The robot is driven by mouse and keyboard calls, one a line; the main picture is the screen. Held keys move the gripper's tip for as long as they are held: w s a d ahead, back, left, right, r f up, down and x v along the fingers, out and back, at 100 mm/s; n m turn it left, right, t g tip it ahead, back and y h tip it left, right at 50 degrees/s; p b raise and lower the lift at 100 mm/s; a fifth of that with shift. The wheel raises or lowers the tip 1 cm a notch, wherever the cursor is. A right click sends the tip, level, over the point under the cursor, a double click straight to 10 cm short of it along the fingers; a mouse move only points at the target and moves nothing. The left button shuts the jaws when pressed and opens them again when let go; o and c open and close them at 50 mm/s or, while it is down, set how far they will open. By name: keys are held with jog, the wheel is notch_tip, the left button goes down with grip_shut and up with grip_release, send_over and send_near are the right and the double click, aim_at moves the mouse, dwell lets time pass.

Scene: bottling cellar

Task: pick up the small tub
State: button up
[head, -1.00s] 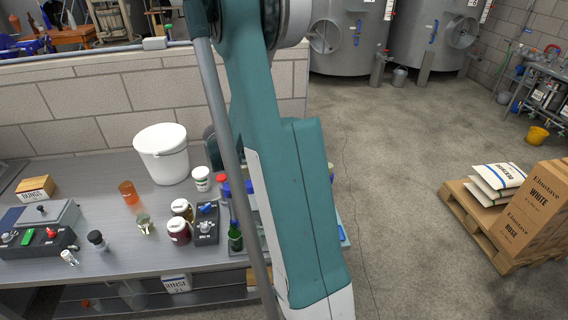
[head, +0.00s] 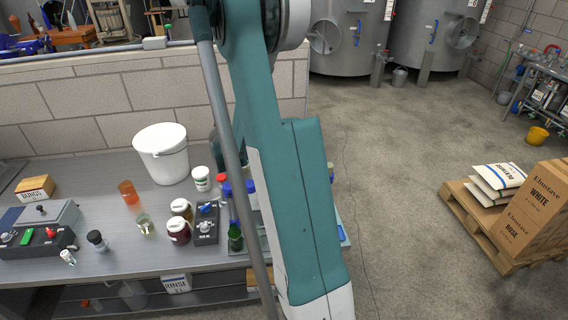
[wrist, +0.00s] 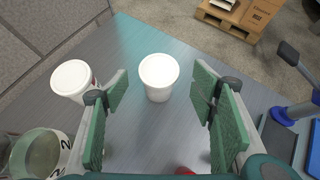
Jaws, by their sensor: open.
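The tub shows between and beyond the fingers, with no visible contact. A second white-lidded tub (wrist: 72,78) with a partly visible label stands to its left, beyond the left finger. In the head view my arm hides the gripper and the bench around it.
A container marked "2" (wrist: 40,152) stands near the left finger. A blue-and-black item (wrist: 290,112) lies to the right. A large white bucket (head: 162,155), several jars and a control box (head: 206,224) crowd the bench. The bench edge and floor lie beyond the tub.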

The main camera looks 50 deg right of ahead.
jog(key=shift+f, duration=0.1)
jog(key=shift+b+x, duration=0.6)
jog(key=shift+x, duration=2)
jog(key=shift+c, duration=0.4)
jog(key=c, duration=0.9)
jog(key=shift+w, duration=0.1)
notch_tip(320, 180, up, 10)
jog(key=p, duration=0.2)
